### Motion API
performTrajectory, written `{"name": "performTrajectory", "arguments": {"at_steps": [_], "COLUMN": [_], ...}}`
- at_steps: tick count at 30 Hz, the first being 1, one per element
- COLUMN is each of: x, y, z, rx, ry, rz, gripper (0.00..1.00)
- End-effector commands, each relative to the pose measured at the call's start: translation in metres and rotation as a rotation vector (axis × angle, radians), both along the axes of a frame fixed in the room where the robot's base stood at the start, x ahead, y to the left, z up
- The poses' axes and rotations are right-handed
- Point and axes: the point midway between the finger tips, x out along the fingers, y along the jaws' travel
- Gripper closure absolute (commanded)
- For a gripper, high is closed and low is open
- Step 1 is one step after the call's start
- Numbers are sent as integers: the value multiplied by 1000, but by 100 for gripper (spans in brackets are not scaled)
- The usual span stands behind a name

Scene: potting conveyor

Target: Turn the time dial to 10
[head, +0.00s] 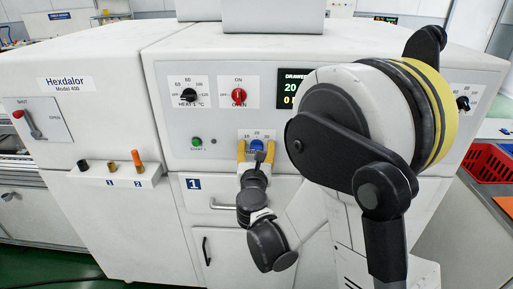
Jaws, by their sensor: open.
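A blue dial (256,145) is on the front panel of the white machine, under a scale plate on which 10, 20 and what looks like 30 can be read. I cannot tell where its pointer stands. My gripper (256,151) is in front of it, with one yellow finger to the left of the dial and one to the right. The fingers are open and frame the dial. I cannot tell whether they touch it. The gripper's body hides the lower part of the dial area.
Above are the black heat dial (188,95), the red on/off knob (238,95) and a dark display (291,88), partly hidden by my arm. A green button (197,142) is at left. A drawer handle (224,207) is below. A red crate (488,162) stands at right.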

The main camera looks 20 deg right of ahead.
Motion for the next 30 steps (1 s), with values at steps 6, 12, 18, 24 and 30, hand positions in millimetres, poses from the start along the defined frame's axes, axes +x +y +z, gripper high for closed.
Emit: {"name": "performTrajectory", "arguments": {"at_steps": [6, 12, 18, 24, 30], "x": [0, 0, 0, 0, 0], "y": [0, 0, 0, 0, -1], "z": [0, 0, 0, 0, -1], "rx": [0, 0, 9, 69, 197], "ry": [0, 0, -3, -22, -64], "rz": [0, 0, 0, -1, -2], "gripper": [73, 94, 94, 94, 94]}}
